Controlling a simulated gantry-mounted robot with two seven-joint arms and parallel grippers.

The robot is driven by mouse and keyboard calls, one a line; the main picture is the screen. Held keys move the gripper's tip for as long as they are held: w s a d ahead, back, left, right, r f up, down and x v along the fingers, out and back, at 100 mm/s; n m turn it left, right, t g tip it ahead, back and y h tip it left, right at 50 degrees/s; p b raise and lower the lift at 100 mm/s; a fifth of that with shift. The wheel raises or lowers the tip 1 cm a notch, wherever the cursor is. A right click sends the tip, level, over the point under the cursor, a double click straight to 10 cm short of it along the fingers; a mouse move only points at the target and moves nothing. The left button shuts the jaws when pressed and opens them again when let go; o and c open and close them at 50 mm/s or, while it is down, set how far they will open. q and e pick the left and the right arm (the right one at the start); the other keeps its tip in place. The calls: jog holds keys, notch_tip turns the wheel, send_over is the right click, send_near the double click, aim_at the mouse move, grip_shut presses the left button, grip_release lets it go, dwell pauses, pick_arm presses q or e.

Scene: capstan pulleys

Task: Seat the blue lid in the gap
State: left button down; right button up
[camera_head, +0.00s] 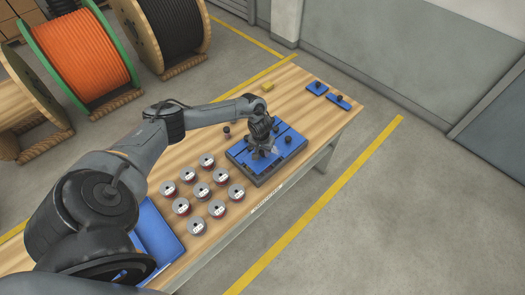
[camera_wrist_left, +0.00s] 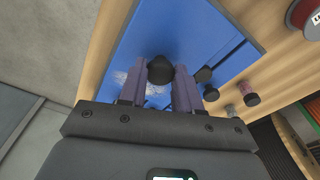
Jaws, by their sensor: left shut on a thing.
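A dark grey box (camera_head: 262,178) with blue lids on its top stands on the table. My left gripper (camera_head: 262,150) is over the middle of this box, fingers pointing down. In the left wrist view my left gripper (camera_wrist_left: 160,78) is shut on the black knob (camera_wrist_left: 160,68) of a blue lid (camera_wrist_left: 178,30). A blue lid (camera_head: 291,135) with a black knob shows on the box's right part, and blue (camera_head: 238,153) shows on its left part. The gripper hides the gap and the held lid's edges, so I cannot tell whether that lid lies flush. My right gripper is not in view.
Two blue lids with black knobs, one (camera_head: 316,88) beside the other (camera_head: 339,102), lie at the table's far end. Several spools (camera_head: 201,189) stand left of the box. A yellow block (camera_head: 267,86), a small dark-topped peg (camera_head: 226,131) and a blue tray (camera_head: 158,232) are on the table.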

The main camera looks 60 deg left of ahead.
aim_at(262, 157)
pick_arm(q)
jog(key=shift+f+b, duration=0.95)
jog(key=shift+b, duration=0.05)
jog(key=shift+f+b, duration=0.45)
jog(key=shift+f, duration=1.05)
jog(key=shift+f, duration=0.1)
jog(key=shift+f, duration=0.1)
jog(key=c, duration=1)
grip_release()
jog(key=shift+c, duration=0.2)
jog(key=shift+p, duration=0.3)
